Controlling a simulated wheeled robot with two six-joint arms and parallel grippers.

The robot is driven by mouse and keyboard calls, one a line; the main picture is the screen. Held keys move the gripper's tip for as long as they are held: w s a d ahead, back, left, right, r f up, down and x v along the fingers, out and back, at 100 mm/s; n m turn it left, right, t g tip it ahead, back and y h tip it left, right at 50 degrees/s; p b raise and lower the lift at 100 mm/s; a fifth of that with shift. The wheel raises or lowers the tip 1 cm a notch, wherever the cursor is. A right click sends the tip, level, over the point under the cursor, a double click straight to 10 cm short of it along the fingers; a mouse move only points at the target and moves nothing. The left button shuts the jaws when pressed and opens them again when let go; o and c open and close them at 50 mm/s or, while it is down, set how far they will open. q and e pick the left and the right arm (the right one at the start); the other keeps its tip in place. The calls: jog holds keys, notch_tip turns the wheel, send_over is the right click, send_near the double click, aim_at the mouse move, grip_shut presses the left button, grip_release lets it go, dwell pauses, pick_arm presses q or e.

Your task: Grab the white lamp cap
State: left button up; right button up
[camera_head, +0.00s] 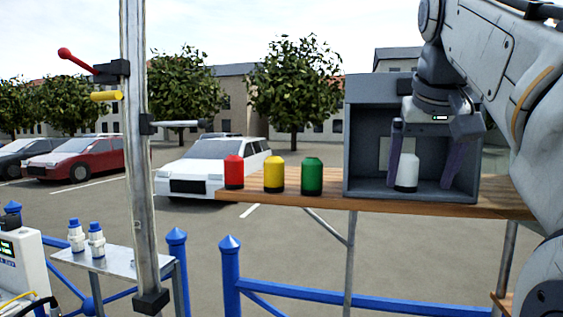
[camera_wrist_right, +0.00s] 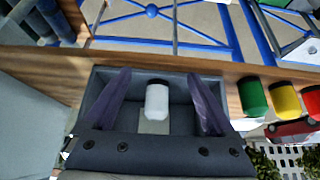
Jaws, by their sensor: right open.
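The white lamp cap (camera_head: 406,172) stands upright inside a grey open-front box (camera_head: 353,150) on the wooden shelf. It has a dark base. My right gripper (camera_head: 425,175) is open, with one purple finger on each side of the cap. In the right wrist view the cap (camera_wrist_right: 157,100) lies between the two spread fingers of my right gripper (camera_wrist_right: 162,105), with a gap on both sides. I cannot see either finger touching it. My left gripper is not in view.
Red (camera_head: 234,172), yellow (camera_head: 274,174) and green (camera_head: 312,176) caps stand in a row on the wooden shelf (camera_head: 330,197), left of the box. The box walls closely surround my right fingers. A metal pole (camera_head: 136,160) stands at left, beside a small table (camera_head: 118,262) with two white bottles.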

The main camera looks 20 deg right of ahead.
aim_at(410, 159)
jog(key=w+d, duration=0.1)
jog(key=w+d+p, duration=0.1)
jog(key=w, duration=0.1)
jog(key=shift+w+r, duration=0.1)
jog(key=shift+w, duration=0.15)
jog(key=w+d+p, duration=0.1)
jog(key=w, duration=0.1)
jog(key=w+d+p, duration=0.1)
jog(key=w, duration=0.1)
jog(key=shift+d+p, duration=0.2)
jog(key=shift+p, duration=0.1)
jog(key=shift+w+f, duration=0.1)
jog(key=shift+f, duration=0.5)
jog(key=shift+d, duration=0.1)
grip_shut()
jog(key=shift+r, duration=0.1)
